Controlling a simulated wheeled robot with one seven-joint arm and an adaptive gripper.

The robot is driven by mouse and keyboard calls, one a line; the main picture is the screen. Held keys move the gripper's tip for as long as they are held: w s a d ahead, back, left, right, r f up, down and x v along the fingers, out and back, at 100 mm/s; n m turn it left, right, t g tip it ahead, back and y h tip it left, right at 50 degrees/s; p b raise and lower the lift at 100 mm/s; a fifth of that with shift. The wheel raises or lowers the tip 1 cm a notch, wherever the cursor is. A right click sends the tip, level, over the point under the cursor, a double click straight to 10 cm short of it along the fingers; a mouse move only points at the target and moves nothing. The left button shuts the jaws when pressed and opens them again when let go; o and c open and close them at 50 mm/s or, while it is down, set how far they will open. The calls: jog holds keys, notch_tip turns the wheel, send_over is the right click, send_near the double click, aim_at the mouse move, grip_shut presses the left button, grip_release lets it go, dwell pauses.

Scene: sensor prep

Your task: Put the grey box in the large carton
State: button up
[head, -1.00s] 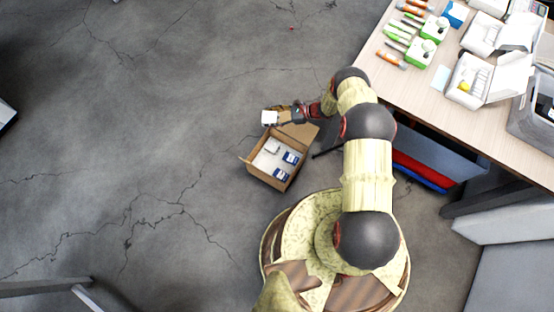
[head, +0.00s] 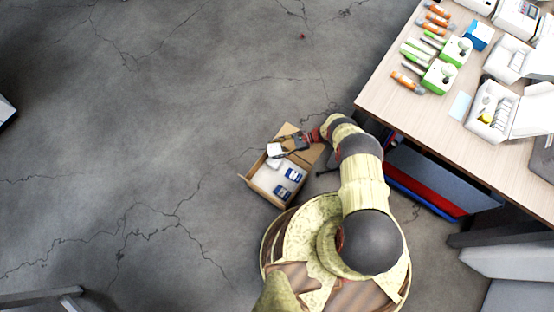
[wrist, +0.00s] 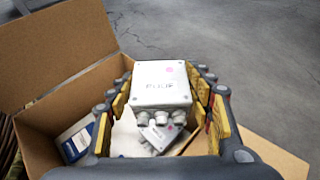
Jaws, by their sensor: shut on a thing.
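My gripper (head: 286,149) is shut on a grey box (head: 274,150), a pale box with several round cable fittings on one side. The wrist view shows the grey box (wrist: 160,84) between the yellow finger pads of my gripper (wrist: 160,100). The large open brown carton (head: 258,190) stands on the floor, and the held box is over its far end. Inside lie another grey box (wrist: 158,132) and blue-and-white packets (head: 293,175). My gripper hides part of the carton's far side.
A wooden table (head: 400,105) at right holds green and orange tools (head: 440,73) and open white boxes (head: 493,112). Blue and red bins (head: 425,180) stand below it. The carton's flaps (wrist: 55,50) stick outward.

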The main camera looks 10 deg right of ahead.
jog(key=s+a+f+b, duration=0.1)
jog(key=s+a+f, duration=0.2)
jog(key=f, duration=0.1)
jog(key=s+a+f+b, duration=0.1)
jog(key=s+a+f, duration=0.2)
jog(key=s+f, duration=0.1)
jog(key=s+a+f+b, duration=0.2)
jog(key=s+f, duration=0.1)
jog(key=f, duration=0.2)
jog(key=shift+s+a, duration=0.25)
jog(key=shift+a, duration=0.15)
jog(key=shift+r, duration=0.15)
jog(key=o, duration=1.2)
jog(key=shift+o, duration=0.2)
jog(key=shift+d, duration=0.1)
jog(key=shift+p+v, duration=0.8)
jog(key=shift+v, duration=2.9)
